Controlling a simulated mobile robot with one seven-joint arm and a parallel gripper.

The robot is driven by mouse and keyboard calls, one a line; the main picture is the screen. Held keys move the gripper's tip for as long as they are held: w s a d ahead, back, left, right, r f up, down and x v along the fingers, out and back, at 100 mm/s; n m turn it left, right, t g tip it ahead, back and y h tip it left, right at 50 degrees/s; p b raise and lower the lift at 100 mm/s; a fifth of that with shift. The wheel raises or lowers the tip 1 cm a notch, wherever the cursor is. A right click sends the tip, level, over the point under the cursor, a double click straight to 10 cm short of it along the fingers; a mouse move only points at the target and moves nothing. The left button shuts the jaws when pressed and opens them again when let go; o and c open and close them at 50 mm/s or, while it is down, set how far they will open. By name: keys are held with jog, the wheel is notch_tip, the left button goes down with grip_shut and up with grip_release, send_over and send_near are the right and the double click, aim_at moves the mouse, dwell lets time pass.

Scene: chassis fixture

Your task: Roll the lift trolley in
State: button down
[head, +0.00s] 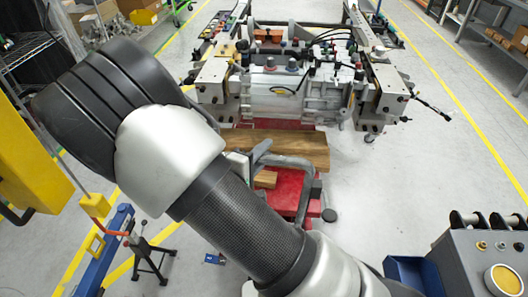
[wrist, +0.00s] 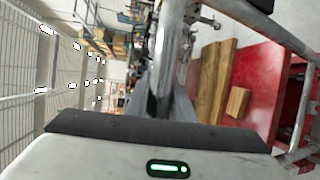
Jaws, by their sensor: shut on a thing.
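The lift trolley is low and red (head: 288,190), with wooden blocks on it and a grey tubular handle (head: 304,163). It stands at the near end of the chassis fixture (head: 295,92). In the wrist view its red deck (wrist: 255,85) is at the right and a grey handle tube (wrist: 265,25) crosses the upper right. My gripper (wrist: 160,100) shows in the wrist view as a dark part at a grey bar and is shut on the handle; the exact contact is hard to make out. My arm hides much of the trolley's near left side in the head view.
A long wooden beam (head: 290,148) lies across the trolley's far end, below the fixture. A blue stand (head: 105,245) and black trestle (head: 150,258) are at the lower left. A grey control box (head: 480,265) is at the lower right. Floor right of the trolley (head: 400,185) is clear.

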jog(key=w, duration=0.1)
jog(key=w+b, duration=0.1)
jog(key=shift+w+d+b, duration=0.25)
jog(key=shift+w+b, duration=0.05)
jog(key=c, duration=1.5)
grip_release()
jog(key=shift+s, duration=0.2)
jog(key=shift+c, duration=0.2)
jog(key=shift+s+a, duration=0.1)
jog(key=v, duration=1.7)
jog(key=shift+s+r, duration=0.1)
